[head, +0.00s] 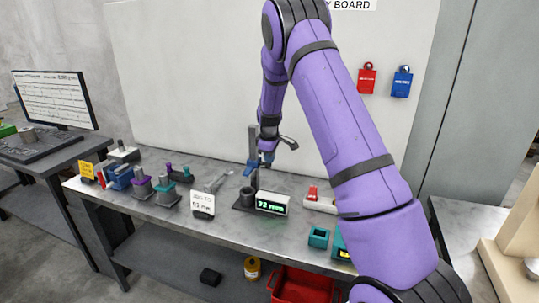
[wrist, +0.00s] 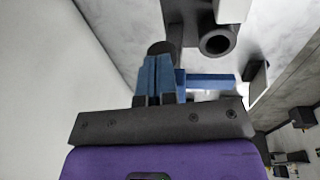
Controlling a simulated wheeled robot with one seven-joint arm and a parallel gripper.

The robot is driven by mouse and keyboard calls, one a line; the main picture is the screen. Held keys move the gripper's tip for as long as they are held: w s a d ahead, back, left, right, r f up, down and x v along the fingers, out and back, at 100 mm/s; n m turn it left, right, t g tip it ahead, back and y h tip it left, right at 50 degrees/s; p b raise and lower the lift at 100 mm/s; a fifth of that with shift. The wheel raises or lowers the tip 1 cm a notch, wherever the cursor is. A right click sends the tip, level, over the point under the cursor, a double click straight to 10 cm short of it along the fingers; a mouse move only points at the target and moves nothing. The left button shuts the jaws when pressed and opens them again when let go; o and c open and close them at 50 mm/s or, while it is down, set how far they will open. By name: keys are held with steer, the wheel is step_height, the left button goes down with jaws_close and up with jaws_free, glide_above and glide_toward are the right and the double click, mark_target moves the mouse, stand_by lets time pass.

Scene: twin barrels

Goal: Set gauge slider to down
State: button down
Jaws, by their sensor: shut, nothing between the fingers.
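The gauge stands on the bench with a dark upright column (head: 253,138), a dark base with a round hollow cup (head: 246,196), and a display (head: 271,203) with green digits that seem to read 73 mm. A blue slider (head: 251,168) sits on the column above the cup. My gripper (head: 267,160) is beside the column at about the slider's height. In the wrist view its blue fingers (wrist: 157,78) are together and empty. A blue bar (wrist: 208,80), apparently the slider, shows just right of them, with the cup (wrist: 216,40) beyond. Contact is unclear.
A white card (head: 203,204) reading 51 mm stands left of the gauge. A grey tool (head: 219,181) and purple and teal blocks (head: 165,190) lie further left. A red-topped block (head: 313,195) and a teal holder (head: 318,237) are to the right. A pale board rises behind.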

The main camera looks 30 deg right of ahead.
mark_target(269, 165)
step_height(269, 165, down, 3)
steer(key=shift+f, duration=0.1)
steer(key=shift+s+f, duration=0.15)
steer(key=shift+a, duration=0.1)
step_height(269, 165, up, 15)
steer(key=s+a, duration=0.1)
steer(key=shift+s+f, duration=0.2)
steer(key=shift+s, duration=0.1)
